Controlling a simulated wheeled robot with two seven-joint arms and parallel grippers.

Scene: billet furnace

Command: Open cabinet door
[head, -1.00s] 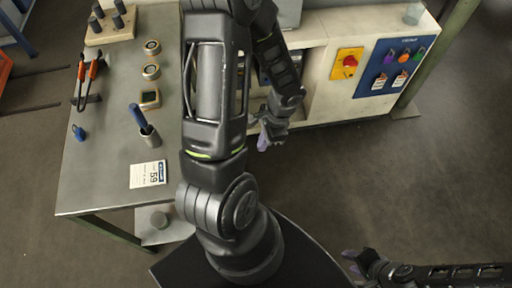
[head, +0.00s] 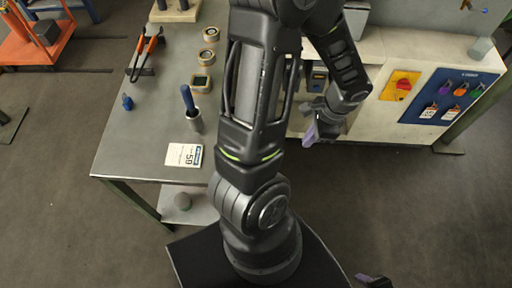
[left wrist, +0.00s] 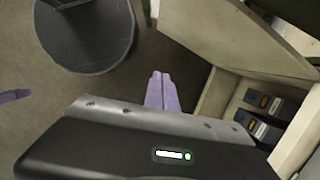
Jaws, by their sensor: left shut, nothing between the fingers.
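The cabinet is the pale unit (head: 410,55) at the right of the steel bench. An open compartment shows behind my left forearm, with small dark boxes (head: 318,78) inside. In the left wrist view the compartment lies at right with blue-and-black boxes (left wrist: 262,118) and a pale panel (left wrist: 225,28) beside it; I cannot tell if that panel is the door. My left gripper (head: 311,134) is in front of the compartment, its purple fingers (left wrist: 162,92) together and empty. My left arm hides part of the cabinet front.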

